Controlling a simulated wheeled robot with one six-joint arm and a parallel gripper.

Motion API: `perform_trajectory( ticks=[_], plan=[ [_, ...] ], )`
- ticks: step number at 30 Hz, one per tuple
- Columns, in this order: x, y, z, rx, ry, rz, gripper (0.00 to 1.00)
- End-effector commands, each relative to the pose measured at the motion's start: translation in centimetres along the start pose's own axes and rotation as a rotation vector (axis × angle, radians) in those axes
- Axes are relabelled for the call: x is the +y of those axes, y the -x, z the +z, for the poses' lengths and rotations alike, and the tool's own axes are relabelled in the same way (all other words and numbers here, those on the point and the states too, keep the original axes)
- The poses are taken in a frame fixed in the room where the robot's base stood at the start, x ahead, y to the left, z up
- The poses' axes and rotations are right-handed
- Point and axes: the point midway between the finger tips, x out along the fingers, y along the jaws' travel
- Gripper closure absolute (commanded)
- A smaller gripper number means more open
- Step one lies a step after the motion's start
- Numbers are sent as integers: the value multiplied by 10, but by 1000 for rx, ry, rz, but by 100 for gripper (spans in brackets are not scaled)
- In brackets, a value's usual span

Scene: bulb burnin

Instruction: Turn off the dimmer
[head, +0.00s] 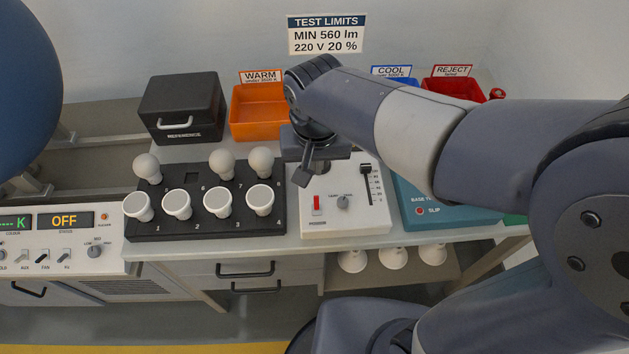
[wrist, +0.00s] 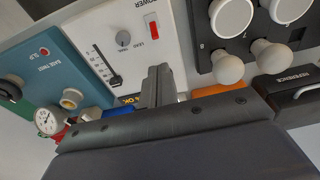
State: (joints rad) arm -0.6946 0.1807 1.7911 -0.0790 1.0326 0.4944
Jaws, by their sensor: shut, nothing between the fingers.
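The dimmer is a white box (head: 345,215) on the bench, right of the black bulb rack. It has a red power switch (head: 316,203), a grey knob (head: 343,202) and a black slider (head: 366,169) at the far end of its scale. The wrist view shows the dimmer box (wrist: 140,60), the red switch (wrist: 153,30) and the slider (wrist: 116,80) from the other side. My gripper (head: 303,176) is shut and empty above the box's far left part, hiding some of it. Its fingers (wrist: 158,88) also show in the wrist view.
A black rack (head: 215,226) with several white bulbs stands left of the dimmer. A teal base-twist unit (head: 450,205) stands to the right. Behind are a black reference case (head: 182,108), an orange bin (head: 258,108) and a red bin (head: 455,87), partly hidden by my arm.

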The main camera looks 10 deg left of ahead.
Motion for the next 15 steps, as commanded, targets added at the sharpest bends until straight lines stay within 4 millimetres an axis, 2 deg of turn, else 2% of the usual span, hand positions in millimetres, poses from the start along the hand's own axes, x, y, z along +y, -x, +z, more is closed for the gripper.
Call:
perform_trajectory(
  ticks=[5, 15],
  plan=[
    [1, -15, 1, -4, 0, 2, 100],
    [1, -76, 1, -5, 0, 3, 100]
  ],
)
